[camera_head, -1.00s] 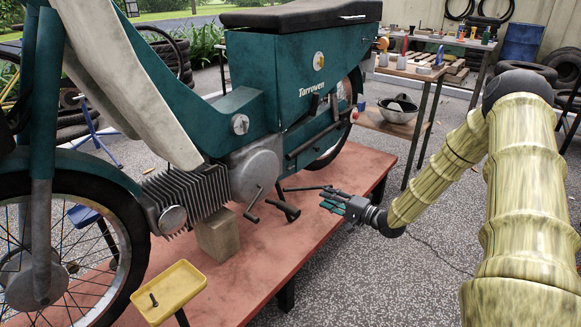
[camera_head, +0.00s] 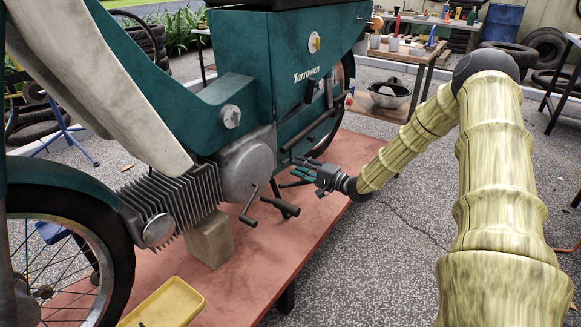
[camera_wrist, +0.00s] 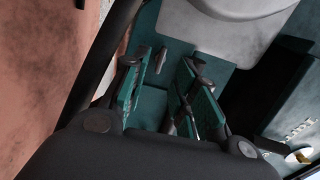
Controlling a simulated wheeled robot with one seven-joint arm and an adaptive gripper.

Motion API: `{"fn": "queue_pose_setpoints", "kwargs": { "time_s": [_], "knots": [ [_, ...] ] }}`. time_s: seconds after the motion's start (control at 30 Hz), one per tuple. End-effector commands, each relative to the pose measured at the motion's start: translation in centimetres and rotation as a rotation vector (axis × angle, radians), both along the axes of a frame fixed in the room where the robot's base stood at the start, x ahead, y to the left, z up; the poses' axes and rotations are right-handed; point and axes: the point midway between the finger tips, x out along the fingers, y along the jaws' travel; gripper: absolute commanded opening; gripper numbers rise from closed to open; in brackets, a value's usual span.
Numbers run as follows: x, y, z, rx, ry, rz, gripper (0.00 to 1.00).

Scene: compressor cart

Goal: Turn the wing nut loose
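A teal motorcycle (camera_head: 265,75) stands on a red bench. On its upper side panel is a small yellow round fitting (camera_head: 314,43) with a pale raised centre, perhaps the wing nut; I cannot make out wings. A yellow fitting also shows at the lower right edge of the wrist view (camera_wrist: 298,157), outside my fingers. My gripper (camera_head: 300,173) is low beside the engine's rear, below and apart from that panel. In the wrist view my gripper (camera_wrist: 160,68) has its teal fingers apart, with small dark metal parts seen between and beyond them. I see nothing held.
The red bench (camera_head: 262,268) carries a wooden block (camera_head: 210,240) under the engine and a yellow tray (camera_head: 170,303) at its front edge. A crank and pedal (camera_head: 280,205) stick out near my gripper. A workbench with a bowl (camera_head: 389,94) stands behind. Speckled floor right of the bench is clear.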

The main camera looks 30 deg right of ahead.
Motion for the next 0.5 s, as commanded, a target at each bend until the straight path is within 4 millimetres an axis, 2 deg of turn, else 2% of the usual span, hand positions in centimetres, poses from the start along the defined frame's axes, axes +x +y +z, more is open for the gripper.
{"fn": "queue_pose_setpoints", "kwargs": {
  "time_s": [0.23,0.5],
  "knots": [
    [3.0,1.2,-0.2,-0.002,0.0,0.0,0.29],
    [4.0,1.6,0.0,0.0,0.0,-0.002,0.29]
  ]
}}
